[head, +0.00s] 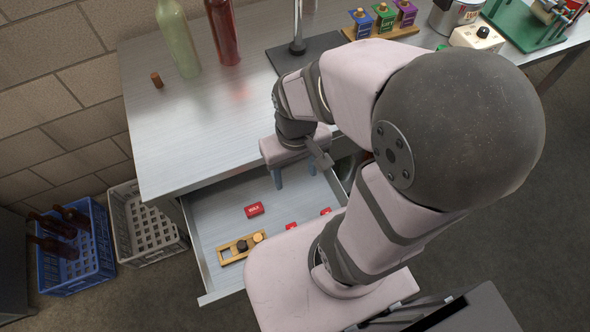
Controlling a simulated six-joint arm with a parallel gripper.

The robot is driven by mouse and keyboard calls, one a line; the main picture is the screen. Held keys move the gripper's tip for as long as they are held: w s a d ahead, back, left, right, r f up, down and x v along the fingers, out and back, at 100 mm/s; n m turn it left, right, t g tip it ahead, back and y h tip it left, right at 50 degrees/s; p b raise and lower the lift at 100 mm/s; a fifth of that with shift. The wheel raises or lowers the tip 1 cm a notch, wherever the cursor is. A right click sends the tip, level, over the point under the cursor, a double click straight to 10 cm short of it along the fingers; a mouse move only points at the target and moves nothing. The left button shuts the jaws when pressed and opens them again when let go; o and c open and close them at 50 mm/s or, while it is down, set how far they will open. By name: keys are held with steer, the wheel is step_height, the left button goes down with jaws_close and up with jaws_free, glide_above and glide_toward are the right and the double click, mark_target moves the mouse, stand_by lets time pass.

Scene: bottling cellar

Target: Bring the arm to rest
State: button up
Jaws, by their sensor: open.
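My gripper (295,176) points down over the open drawer, near the edge of the metal table. Its two blue-grey fingers are apart and nothing shows between them. My arm folds back from it toward the lower right and covers part of the table and drawer. The open drawer (203,252) holds a red labelled block (254,210), two more small red pieces and a wooden holder (236,248) with a dark and a tan round piece. I cannot tell how high the fingertips are above the drawer floor.
A green bottle (178,40), a red bottle (222,32) and a cork (157,80) stand on the metal table (150,130). Blue (104,235) and grey crates (124,250) stand left on the floor.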

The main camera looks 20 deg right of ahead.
steer(key=shift+r, duration=0.1)
step_height(320, 180, up, 3)
steer(key=p, duration=0.3)
